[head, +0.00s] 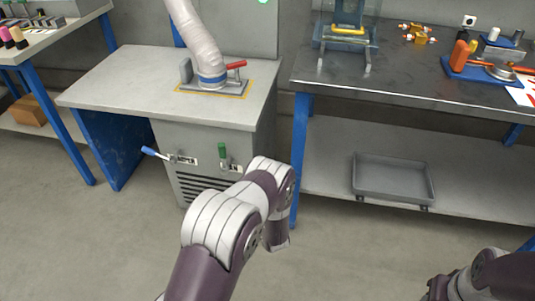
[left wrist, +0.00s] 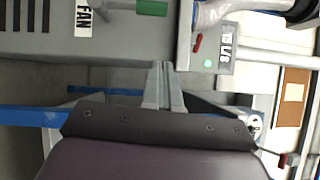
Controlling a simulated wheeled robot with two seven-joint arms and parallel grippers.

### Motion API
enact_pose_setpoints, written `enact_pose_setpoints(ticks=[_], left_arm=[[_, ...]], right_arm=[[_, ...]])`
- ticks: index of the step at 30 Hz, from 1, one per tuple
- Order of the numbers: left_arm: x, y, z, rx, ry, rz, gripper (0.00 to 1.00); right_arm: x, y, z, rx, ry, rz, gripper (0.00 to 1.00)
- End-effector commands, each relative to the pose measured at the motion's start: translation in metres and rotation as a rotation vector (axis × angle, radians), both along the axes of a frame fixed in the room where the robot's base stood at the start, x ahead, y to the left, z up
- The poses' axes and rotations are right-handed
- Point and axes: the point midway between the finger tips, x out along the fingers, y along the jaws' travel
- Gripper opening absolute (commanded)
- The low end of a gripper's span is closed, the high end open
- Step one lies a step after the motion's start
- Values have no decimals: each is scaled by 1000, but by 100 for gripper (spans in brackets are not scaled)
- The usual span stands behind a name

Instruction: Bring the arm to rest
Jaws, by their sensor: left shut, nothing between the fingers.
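My left arm comes up from the bottom centre of the head view and bends down in front of the grey cabinet (head: 180,135). Its fingers cannot be made out there. In the left wrist view my left gripper (left wrist: 163,72) is shut and empty, its two fingers close together. It is apart from the cabinet front, where a green handle (left wrist: 152,8) and a FAN label (left wrist: 92,18) show. In the head view the green-handled lever (head: 222,152) stands upright and the blue-handled lever (head: 152,152) points left. My right arm shows at the bottom right; its fingers are out of view.
A duct with a red-handled clamp (head: 236,65) stands on the cabinet top. A workbench (head: 400,85) at the right holds tools and fixtures, with a grey tray (head: 393,180) on its lower shelf. Another bench (head: 70,30) is at the left. The floor in front is clear.

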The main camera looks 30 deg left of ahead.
Motion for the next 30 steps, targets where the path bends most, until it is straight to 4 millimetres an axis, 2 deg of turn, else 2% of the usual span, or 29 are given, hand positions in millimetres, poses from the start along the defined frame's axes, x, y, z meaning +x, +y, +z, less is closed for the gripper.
enact_pose_setpoints(ticks=[5,7,8,11,12,14,15,17,18,21,24,27,29,30], left_arm=[[0,0,0,-10,-11,-1,0],[1,0,-11,-113,-42,-7,0],[2,-3,-25,-211,-48,-18,0],[-15,-31,-92,-665,48,-20,0],[-23,-52,-104,-891,96,13,0],[-43,-89,-103,-1193,187,110,0],[-62,-110,-91,-1349,253,198,0],[-96,-136,-63,-1504,352,344,0],[-120,-146,-43,-1559,408,433,0],[-171,-158,4,-1603,508,600,0],[-214,-159,48,-1587,564,689,0],[-240,-155,93,-1558,570,639,0],[-231,-156,120,-1577,495,539,0],[-225,-156,146,-1585,466,505,0]], right_arm=[[0,0,0,0,0,0,43],[0,0,0,0,0,0,43],[0,0,0,0,0,0,43],[0,0,0,0,0,0,43],[0,0,1,0,0,0,43],[0,0,1,0,0,0,43],[0,0,0,0,0,0,43],[0,0,0,0,0,0,43],[0,0,0,0,0,0,43],[0,0,0,0,0,0,43],[0,0,0,0,0,0,43],[0,0,0,0,0,0,43],[0,0,0,0,0,0,43],[-1,0,17,0,2,0,43]])
